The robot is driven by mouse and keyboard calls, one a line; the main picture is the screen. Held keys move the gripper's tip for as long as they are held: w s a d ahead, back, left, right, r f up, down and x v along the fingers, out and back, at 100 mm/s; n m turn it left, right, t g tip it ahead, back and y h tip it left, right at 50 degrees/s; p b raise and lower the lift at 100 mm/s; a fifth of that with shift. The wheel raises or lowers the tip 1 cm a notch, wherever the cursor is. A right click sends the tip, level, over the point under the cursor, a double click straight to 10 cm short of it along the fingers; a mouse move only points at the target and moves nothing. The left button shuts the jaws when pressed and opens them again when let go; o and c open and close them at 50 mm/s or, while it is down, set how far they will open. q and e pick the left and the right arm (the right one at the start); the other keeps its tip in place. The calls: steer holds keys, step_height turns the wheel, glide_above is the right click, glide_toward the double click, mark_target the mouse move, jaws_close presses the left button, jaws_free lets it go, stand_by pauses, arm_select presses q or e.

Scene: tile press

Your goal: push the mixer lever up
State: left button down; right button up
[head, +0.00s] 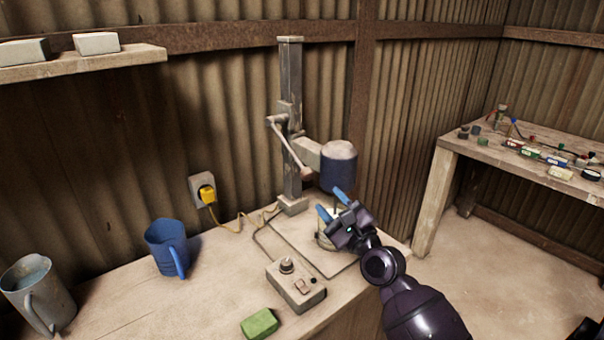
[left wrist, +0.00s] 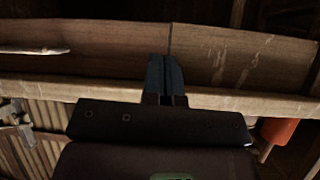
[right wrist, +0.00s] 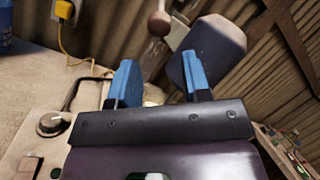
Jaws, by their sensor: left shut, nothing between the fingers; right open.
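The mixer stands at the back of the workbench, with a grey post (head: 291,90) and a blue motor head (head: 338,172). Its lever (head: 288,148) slants down to the right from a pivot on the post and ends in a round knob. The knob also shows in the right wrist view (right wrist: 159,24), beyond the fingers. My right gripper (head: 333,205) is open, below and right of the lever, just under the motor head, and apart from the lever. It partly hides a container (head: 323,240) on the mixer base. My left gripper (left wrist: 165,75) is shut and empty, away from the mixer.
A control box (head: 296,286) with a knob stands in front of the mixer base (head: 285,232). A green block (head: 259,323), a blue mug (head: 167,246) and a grey jug (head: 38,292) stand on the bench. A yellow plug (head: 207,194) and cord are behind. A side table (head: 480,150) is at right.

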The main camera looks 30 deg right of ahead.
mark_target(311, 178)
steer(key=x, duration=1)
steer(key=shift+w+p, duration=0.2)
steer(key=shift+p, duration=0.2)
steer(key=shift+c, duration=0.4)
jaws_close()
